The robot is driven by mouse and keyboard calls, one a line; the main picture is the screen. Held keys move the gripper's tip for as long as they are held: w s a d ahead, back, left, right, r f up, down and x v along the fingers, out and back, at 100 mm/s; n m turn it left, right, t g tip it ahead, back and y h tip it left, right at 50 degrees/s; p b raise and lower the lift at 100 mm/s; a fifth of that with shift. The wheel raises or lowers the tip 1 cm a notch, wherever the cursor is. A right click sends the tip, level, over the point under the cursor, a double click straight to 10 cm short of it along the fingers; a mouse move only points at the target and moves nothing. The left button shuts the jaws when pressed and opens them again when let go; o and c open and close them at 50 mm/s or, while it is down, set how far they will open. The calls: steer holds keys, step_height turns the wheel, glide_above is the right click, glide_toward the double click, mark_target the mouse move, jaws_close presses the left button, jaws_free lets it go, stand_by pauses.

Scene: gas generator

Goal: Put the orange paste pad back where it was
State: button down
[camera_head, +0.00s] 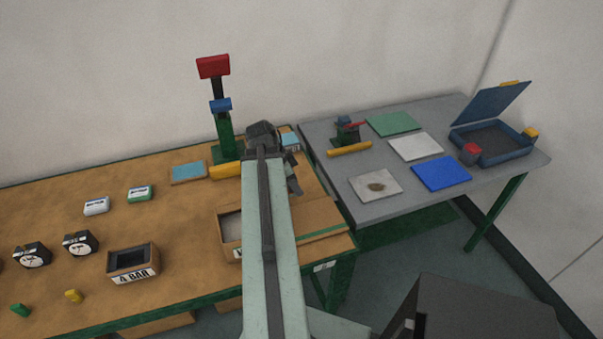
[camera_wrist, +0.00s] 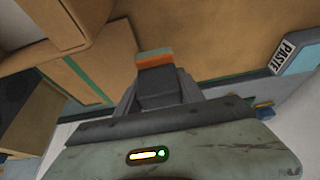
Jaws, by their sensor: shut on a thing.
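The orange paste pad (camera_wrist: 155,61) shows in the wrist view as a small block with an orange band and a pale greenish edge. It sits at the tip of my gripper (camera_wrist: 156,75), which is shut on it, above the brown tabletop. In the head view my gripper (camera_head: 293,180) is a dark shape right of my arm, over the wooden table's right part; the pad cannot be made out there.
An open cardboard box (camera_head: 228,232) stands left of my arm, partly hidden. A green stand with a red top (camera_head: 222,135) rises at the back. A grey table (camera_head: 340,190) adjoins right.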

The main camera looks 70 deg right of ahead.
steer(key=b, duration=0.1)
glide_above(308, 171)
steer(key=w+a, duration=0.1)
steer(key=shift+w+a+f, duration=0.15)
steer(key=shift+f, duration=0.55)
steer(key=f+b, duration=0.4)
steer(key=shift+d, duration=0.2)
steer(key=shift+r, duration=0.25)
steer(key=shift+f, duration=0.15)
steer(key=c, duration=0.7)
jaws_free()
